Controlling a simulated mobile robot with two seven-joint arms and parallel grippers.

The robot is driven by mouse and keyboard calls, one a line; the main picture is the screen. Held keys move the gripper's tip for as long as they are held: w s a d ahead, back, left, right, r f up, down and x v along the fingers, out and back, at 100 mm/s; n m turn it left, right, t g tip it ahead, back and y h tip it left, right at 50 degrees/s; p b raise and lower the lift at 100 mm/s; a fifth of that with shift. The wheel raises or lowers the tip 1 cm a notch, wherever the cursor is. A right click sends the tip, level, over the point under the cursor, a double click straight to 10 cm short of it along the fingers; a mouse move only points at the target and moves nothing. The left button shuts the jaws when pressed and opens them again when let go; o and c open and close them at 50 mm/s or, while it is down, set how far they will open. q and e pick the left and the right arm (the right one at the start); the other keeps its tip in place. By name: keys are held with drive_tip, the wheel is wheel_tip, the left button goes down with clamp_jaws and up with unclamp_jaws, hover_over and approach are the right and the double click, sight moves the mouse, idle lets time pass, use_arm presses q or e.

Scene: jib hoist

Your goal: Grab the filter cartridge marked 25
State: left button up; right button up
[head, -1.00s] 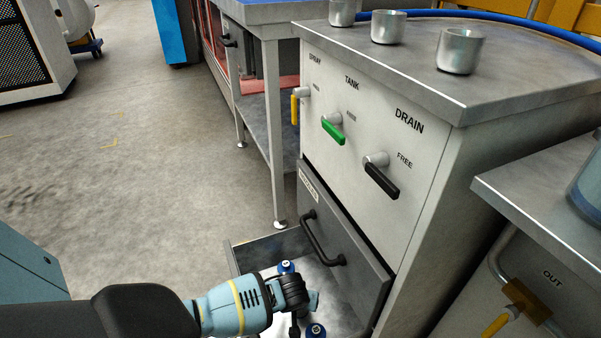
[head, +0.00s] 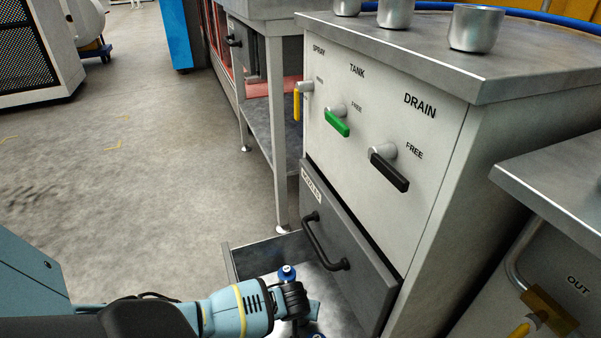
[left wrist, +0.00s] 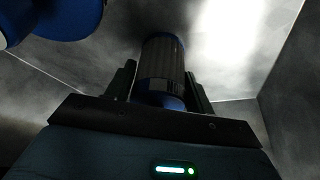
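My left gripper (left wrist: 162,85) reaches down into the open drawer (head: 256,254), its fingers on both sides of a dark cylindrical cartridge with blue ends (left wrist: 162,66). I cannot tell whether the fingers press on it or only flank it. In the head view a blue-capped cartridge (head: 287,272) shows just behind the gripper, with a small white mark on top that I cannot read. Another blue-capped cartridge (head: 316,335) is partly cut off at the bottom edge. A large blue cap (left wrist: 68,18) is at the upper left of the left wrist view. My right gripper is out of view.
The drawer's dark front with a black bar handle (head: 323,243) is close to the right of my gripper. The cabinet (head: 375,130) above carries yellow, green and black valve levers. Metal cups (head: 475,28) stand on its top. Open floor (head: 150,190) lies to the left.

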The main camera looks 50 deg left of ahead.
use_arm(q)
drive_tip(key=c, duration=0.5)
drive_tip(key=shift+c, duration=0.2)
wheel_tip(320, 180, up, 10)
drive_tip(key=p, duration=0.5)
drive_tip(key=shift+p, duration=0.4)
